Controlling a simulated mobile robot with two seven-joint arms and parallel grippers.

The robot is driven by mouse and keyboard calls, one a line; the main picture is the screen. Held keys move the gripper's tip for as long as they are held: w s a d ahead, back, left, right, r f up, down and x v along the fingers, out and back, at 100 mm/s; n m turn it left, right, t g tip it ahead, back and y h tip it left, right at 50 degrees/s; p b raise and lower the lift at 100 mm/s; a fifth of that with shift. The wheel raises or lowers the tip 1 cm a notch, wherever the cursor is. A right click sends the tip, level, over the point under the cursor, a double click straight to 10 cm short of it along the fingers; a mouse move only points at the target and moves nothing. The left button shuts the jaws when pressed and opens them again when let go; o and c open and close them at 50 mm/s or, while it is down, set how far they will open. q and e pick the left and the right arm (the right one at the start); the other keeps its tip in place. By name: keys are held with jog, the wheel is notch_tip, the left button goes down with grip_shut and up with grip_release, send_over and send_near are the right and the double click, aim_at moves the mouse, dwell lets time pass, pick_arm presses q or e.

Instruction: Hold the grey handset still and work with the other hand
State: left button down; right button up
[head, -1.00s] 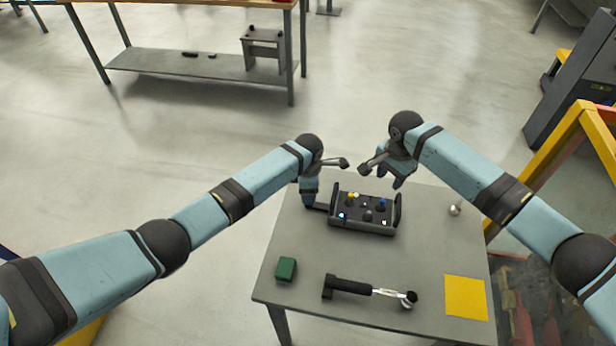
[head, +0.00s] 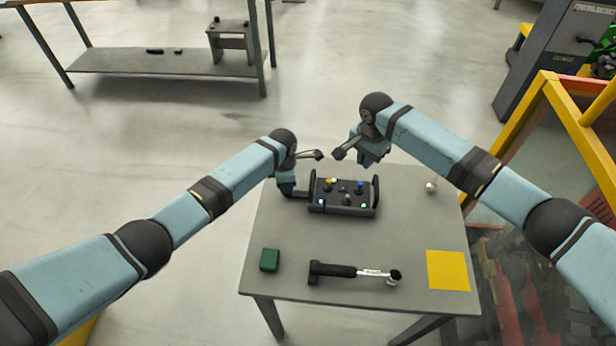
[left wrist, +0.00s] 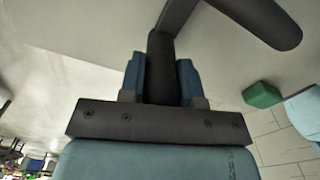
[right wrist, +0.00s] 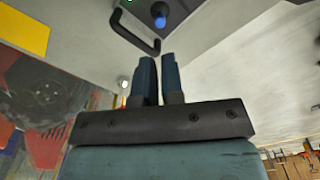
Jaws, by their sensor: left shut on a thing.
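The grey handset (head: 343,208) is a dark box with handles at its ends and coloured knobs and lights on top. It lies near the far edge of the grey table. My left gripper (head: 287,190) is at its left end; in the left wrist view its blue fingers (left wrist: 162,78) are shut on a dark bar (left wrist: 162,55) at the handset's side. My right gripper (head: 370,160) is above and behind the handset's right part. In the right wrist view its fingers (right wrist: 158,75) are a narrow gap apart and empty, near a handle and a blue knob (right wrist: 159,14).
On the table (head: 300,230) lie a green block (head: 270,260), a black-handled tool (head: 338,271) with a silver shaft, and a yellow square (head: 447,270). A yellow frame (head: 530,120) stands right of the table.

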aim_at(360, 187)
jog(key=shift+w+d+r+n, duration=0.2)
jog(key=shift+w+n, duration=0.25)
jog(key=shift+n, duration=0.15)
grip_shut()
jog(key=w+d+n+g+y, duration=0.1)
jog(key=n, duration=0.4)
jog(key=w+d+n+g+y, duration=0.1)
jog(key=w+n, duration=0.1)
jog(key=n, duration=0.4)
jog(key=w+d+n+g, duration=0.1)
jog(key=n, duration=0.5)
jog(key=shift+w+d+f+y, duration=0.1)
jog(key=shift+w+d+y, duration=0.1)
jog(key=shift+d+y, duration=0.2)
jog(key=x, duration=1)
jog(key=shift+s, duration=0.15)
